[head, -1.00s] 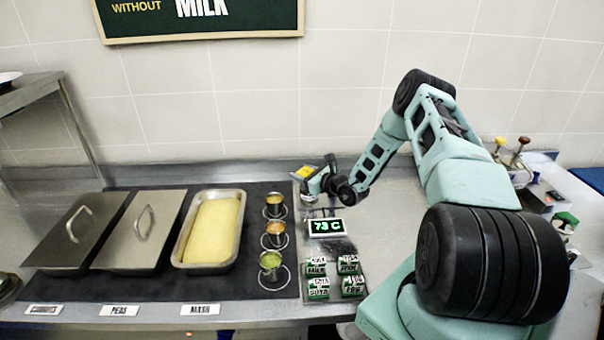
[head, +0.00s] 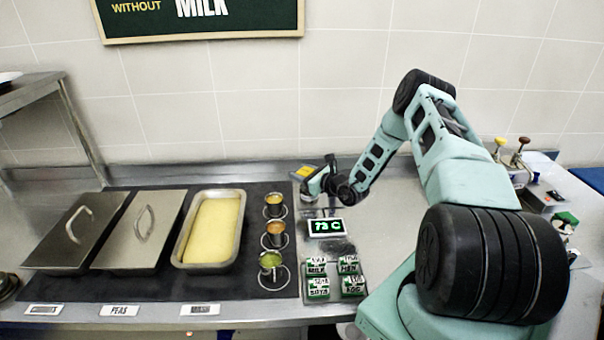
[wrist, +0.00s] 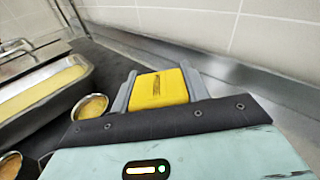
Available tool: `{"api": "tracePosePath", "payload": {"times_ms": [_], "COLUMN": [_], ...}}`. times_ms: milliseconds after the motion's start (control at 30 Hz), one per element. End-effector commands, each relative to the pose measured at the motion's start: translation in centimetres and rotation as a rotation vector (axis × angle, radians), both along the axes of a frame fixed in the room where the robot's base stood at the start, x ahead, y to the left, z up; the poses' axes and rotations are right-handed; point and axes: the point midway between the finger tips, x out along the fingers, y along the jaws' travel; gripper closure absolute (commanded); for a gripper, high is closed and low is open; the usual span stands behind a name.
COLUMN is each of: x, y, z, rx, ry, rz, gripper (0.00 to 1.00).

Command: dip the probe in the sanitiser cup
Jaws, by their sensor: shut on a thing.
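My gripper (head: 307,180) is at the back of the counter, right of the three small metal pots. It is shut on the yellow probe handle (wrist: 160,88), which sits between the two grey fingers in the wrist view. The yellow top also shows in the head view (head: 302,172). The probe's tip is hidden below my gripper. The sanitiser cup cannot be made out clearly; a small metallic shape under my gripper may be its rim. Whether the tip is inside a cup cannot be told. A display (head: 326,227) with green digits stands just in front.
Three small pots (head: 273,206) stand in a column on the dark mat. Left of them are a tray of mash (head: 212,230) and two lidded pans (head: 138,228). Several green-and-white labelled blocks (head: 318,288) sit in front of the display. The wall (head: 270,120) is close behind.

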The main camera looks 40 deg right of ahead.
Motion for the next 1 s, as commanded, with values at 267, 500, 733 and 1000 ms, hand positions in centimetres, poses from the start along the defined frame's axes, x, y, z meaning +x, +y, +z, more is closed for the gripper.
{"api": "tracePosePath", "payload": {"times_ms": [267, 500, 733, 1000], "x": [0.0, 0.0, 0.0, 0.0], "y": [0.0, 0.0, 0.0, 0.0], "z": [0.2, 1.9, 3.7, 5.7], "rx": [0.0, 0.0, 0.0, 0.0], "ry": [-0.001, -0.001, -0.001, 0.0], "rz": [0.0, -0.001, -0.001, 0.0], "gripper": [0.78, 0.78, 0.78, 0.78]}}
